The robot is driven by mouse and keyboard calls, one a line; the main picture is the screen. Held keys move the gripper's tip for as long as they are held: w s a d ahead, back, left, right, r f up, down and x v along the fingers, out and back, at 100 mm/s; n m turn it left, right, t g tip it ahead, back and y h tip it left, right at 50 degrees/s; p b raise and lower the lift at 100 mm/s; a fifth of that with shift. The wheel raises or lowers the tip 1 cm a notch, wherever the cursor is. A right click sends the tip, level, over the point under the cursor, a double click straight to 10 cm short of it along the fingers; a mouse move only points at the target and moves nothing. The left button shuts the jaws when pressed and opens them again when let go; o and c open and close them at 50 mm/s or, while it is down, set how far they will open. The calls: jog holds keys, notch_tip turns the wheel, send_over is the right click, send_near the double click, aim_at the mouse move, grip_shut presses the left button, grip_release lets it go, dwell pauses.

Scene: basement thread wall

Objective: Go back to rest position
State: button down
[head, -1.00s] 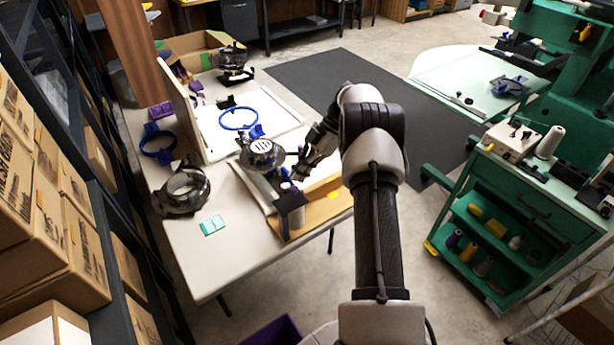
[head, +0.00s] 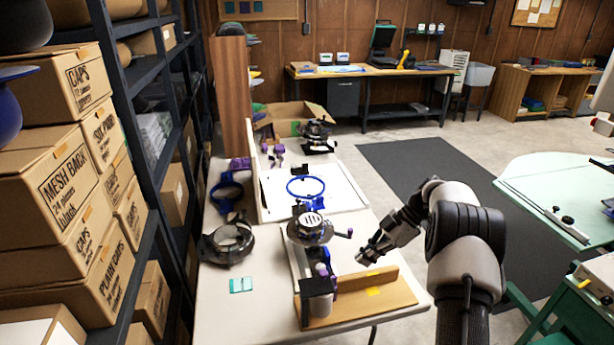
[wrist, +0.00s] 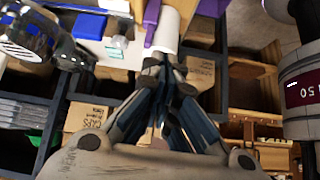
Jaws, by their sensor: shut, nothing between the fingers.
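My gripper (head: 368,255) is shut and empty. In the head view it hangs over the right side of the white table (head: 215,300), to the right of the hooping fixture (head: 312,228) and above the wooden board (head: 398,292), apart from both. In the wrist view the closed fingers of my gripper (wrist: 165,75) point up the picture, with nothing between them. My arm reaches in from the lower right of the head view.
On the table are a blue hoop (head: 305,187), a round metal cap frame (head: 228,242) and a teal card (head: 241,285). Shelves with cardboard boxes (head: 60,180) line the left. A green cart (head: 570,315) stands at lower right. The dark floor mat (head: 420,165) is clear.

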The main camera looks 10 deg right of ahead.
jog(key=s+a+r+m+h, duration=0.2)
jog(key=s+a+r+m, duration=0.3)
jog(key=r, duration=0.5)
jog(key=s+a+r+m+h, duration=0.3)
jog(key=s+a+r, duration=0.35)
jog(key=r, duration=0.35)
jog(key=s+a+m+t+h, duration=0.1)
jog(key=s+m, duration=0.3)
jog(key=s, duration=0.7)
jog(key=s+a+m+t+h, duration=0.2)
jog(key=s+a+m+t, duration=0.1)
jog(key=s, duration=0.8)
jog(key=shift+s+a+r+m, duration=0.15)
jog(key=shift+a+m, duration=0.5)
jog(key=shift+m, duration=0.45)
